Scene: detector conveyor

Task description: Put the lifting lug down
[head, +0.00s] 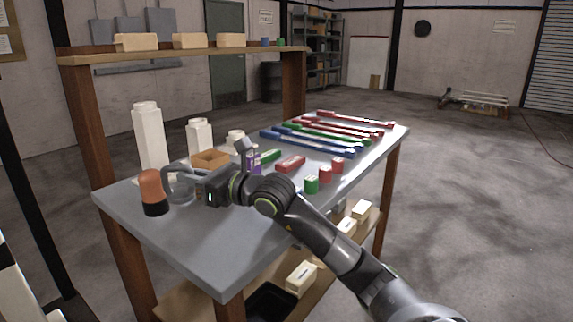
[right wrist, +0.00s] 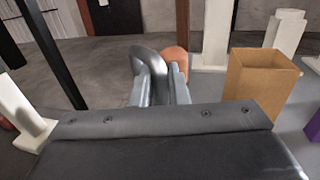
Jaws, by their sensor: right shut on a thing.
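My right gripper (head: 188,182) reaches in over the near left part of the grey table (head: 200,245). It is shut on the lifting lug, a grey curved piece (head: 170,172). In the right wrist view the lug (right wrist: 148,62) rises as a rounded arch between the fingertips (right wrist: 160,88). I cannot tell whether the lug touches the tabletop. An orange and black cylinder (head: 152,190) stands upright just left of the lug. Its orange top (right wrist: 176,56) shows behind the fingers in the right wrist view. My left gripper is in neither view.
An open brown box (head: 210,159) stands just behind the gripper, with white posts (head: 149,138) beyond. A purple piece (head: 254,160), red and green blocks (head: 311,185) and several coloured bars (head: 305,145) lie to the right. The table's front left corner is clear.

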